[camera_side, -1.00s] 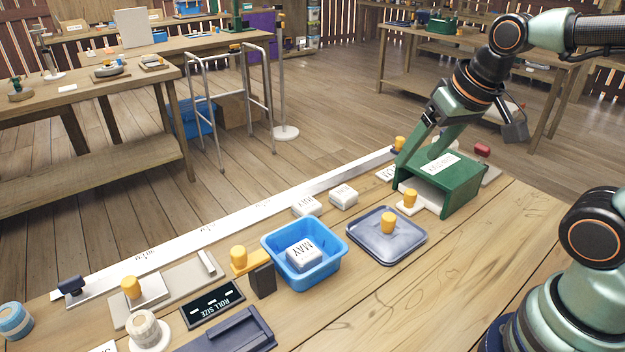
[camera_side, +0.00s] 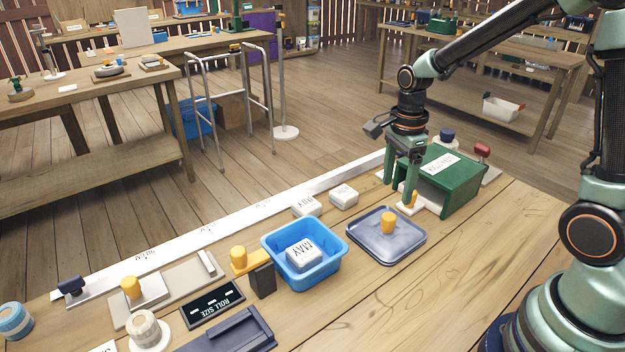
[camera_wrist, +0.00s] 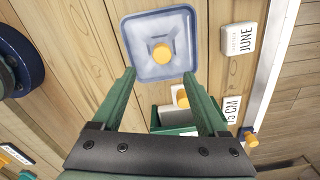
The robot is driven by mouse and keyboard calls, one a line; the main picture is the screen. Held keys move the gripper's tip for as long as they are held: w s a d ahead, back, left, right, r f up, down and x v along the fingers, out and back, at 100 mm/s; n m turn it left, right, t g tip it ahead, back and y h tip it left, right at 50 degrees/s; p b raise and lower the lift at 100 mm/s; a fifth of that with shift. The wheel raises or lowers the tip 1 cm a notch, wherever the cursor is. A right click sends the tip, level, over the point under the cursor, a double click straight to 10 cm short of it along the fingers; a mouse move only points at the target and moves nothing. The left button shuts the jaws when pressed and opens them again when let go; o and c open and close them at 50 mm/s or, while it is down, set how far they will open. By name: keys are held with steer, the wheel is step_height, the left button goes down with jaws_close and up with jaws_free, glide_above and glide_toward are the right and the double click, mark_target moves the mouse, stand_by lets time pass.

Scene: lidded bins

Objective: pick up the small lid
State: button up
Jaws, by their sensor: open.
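The small lid (camera_side: 407,208) is a pale square plate with a yellow knob, lying at the open front of the green box (camera_side: 462,190). It also shows in the wrist view (camera_wrist: 180,97), roughly between my fingers. My gripper (camera_side: 400,190) is open and points down close to the small lid; one finger partly covers the knob in the side view. I cannot tell whether a finger touches it. In the wrist view my gripper (camera_wrist: 160,75) holds nothing. The larger blue-grey lid (camera_side: 405,246) with its own yellow knob lies just beside it.
The blue bin (camera_side: 333,270) holds a white block marked MAY (camera_side: 302,253). White blocks (camera_side: 343,196) stand near the long white rail (camera_side: 235,222). A red-knobbed piece (camera_side: 483,151) is behind the green box. Bare table (camera_side: 470,275) lies at the front right.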

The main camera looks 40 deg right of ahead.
mark_target(390, 215)
steer(key=f, duration=1)
steer(key=shift+w, duration=0.2)
jaws_close()
